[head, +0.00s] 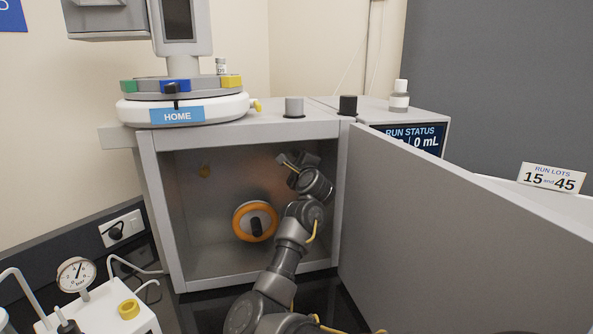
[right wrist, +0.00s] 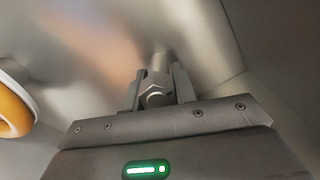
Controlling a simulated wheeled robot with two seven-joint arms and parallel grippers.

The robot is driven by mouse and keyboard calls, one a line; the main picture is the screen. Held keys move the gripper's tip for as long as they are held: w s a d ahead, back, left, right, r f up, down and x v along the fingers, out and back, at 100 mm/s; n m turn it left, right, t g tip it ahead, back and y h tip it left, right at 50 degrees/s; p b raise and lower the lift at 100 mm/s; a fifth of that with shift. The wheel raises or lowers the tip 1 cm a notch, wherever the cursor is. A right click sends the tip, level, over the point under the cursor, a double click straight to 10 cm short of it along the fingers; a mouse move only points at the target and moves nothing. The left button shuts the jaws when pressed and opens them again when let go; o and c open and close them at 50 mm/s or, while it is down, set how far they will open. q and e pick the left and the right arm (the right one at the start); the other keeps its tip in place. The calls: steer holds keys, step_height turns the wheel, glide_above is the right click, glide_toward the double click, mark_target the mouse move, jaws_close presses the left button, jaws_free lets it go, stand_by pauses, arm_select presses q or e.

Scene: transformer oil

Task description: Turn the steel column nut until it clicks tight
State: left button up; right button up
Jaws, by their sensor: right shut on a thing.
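The steel column nut (right wrist: 156,95) shows in the right wrist view as a grey hexagonal piece on a round steel stem. My right gripper (right wrist: 158,88) is shut on it, with one finger on each side. In the head view my right arm reaches into the open grey oven compartment, and the right gripper (head: 291,163) is up near its back right. The nut cannot be made out in the head view, where the gripper and wrist cover that spot. My left gripper is not in view.
An orange ring with a dark hub (head: 255,221) sits at the compartment's back, left of my arm. The open door (head: 450,230) stands to the right. A gauge (head: 76,274) and a white unit with a yellow ring (head: 129,309) are at lower left.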

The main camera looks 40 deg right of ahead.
steer(key=shift+f+m+b, duration=0.1)
steer(key=shift+m+b, duration=0.35)
steer(key=shift+m, duration=0.15)
steer(key=o, duration=1)
steer(key=shift+c, duration=0.2)
steer(key=b+v, duration=0.1)
steer(key=v, duration=0.9)
steer(key=shift+s+a+b, duration=0.25)
steer(key=shift+s+b, duration=0.05)
